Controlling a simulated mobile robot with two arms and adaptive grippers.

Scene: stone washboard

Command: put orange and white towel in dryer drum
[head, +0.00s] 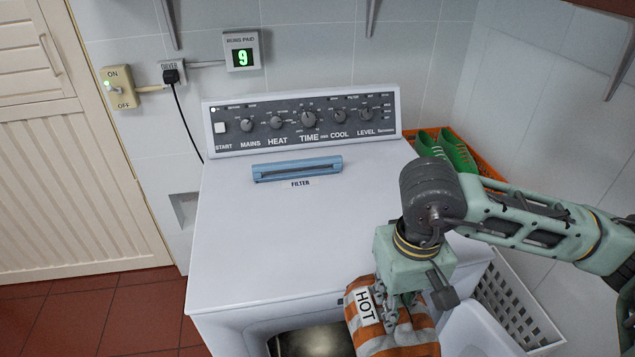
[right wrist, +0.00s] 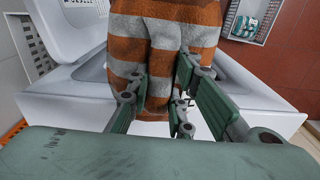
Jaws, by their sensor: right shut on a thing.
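The orange and white striped towel (head: 385,325) hangs from my right gripper (head: 400,305) at the front edge of the dryer (head: 260,235). A white tag reading HOT is on it. In the right wrist view the fingers of my right gripper (right wrist: 183,92) are shut on the towel (right wrist: 165,35), which hangs in folds beyond them. The dark, metallic drum opening (head: 310,341) shows below the dryer top, left of the towel. Most of the drum is cut off by the picture's lower edge. My left gripper is not in view.
The open white dryer door (head: 480,330) is at the lower right, beside a white slotted basket (head: 515,295). An orange crate (head: 485,168) with green shoes (head: 450,150) stands behind the dryer's right side. The blue filter handle (head: 297,169) lies on the otherwise clear top.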

